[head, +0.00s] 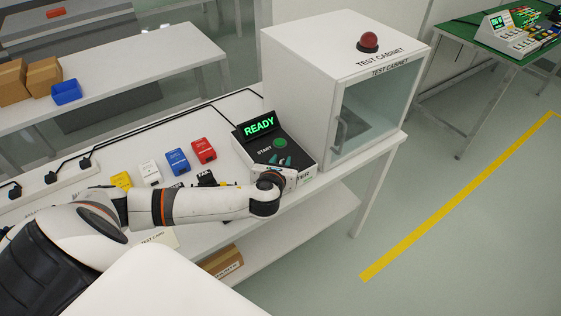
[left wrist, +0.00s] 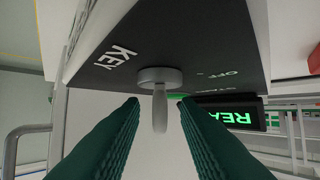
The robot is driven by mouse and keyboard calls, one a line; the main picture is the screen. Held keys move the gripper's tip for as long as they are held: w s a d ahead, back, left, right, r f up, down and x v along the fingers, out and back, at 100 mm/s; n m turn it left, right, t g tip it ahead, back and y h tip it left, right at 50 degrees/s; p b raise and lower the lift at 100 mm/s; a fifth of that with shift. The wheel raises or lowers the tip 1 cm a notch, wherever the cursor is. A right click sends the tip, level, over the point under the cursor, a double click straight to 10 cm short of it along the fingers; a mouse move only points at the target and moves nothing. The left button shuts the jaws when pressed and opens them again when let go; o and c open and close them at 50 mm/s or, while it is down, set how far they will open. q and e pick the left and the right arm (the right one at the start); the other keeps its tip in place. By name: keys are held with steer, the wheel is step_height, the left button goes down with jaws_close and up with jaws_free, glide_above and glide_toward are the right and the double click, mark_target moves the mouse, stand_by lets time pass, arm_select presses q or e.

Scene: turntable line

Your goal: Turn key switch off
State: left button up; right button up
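The tester box (head: 243,147) stands on the white bench, with a lit READY display (head: 259,125) and a green START button (head: 280,143). My left gripper (head: 282,160) is over the front part of its panel and hides the key switch in the head view. In the left wrist view, the key switch (left wrist: 160,77) is a round metal collar with a grey key (left wrist: 160,110) sticking out. The two dark green fingers of the left gripper (left wrist: 159,104) are open, one on each side of the key, with visible gaps. KEY and OFF labels show beside the collar. My right gripper is out of view.
The white test cabinet (head: 310,70) with a red dome (head: 369,41) on top and a handled glass door stands right behind the tester. A black cable runs along the bench's back.

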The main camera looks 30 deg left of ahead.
arm_select(q)
jaws_close()
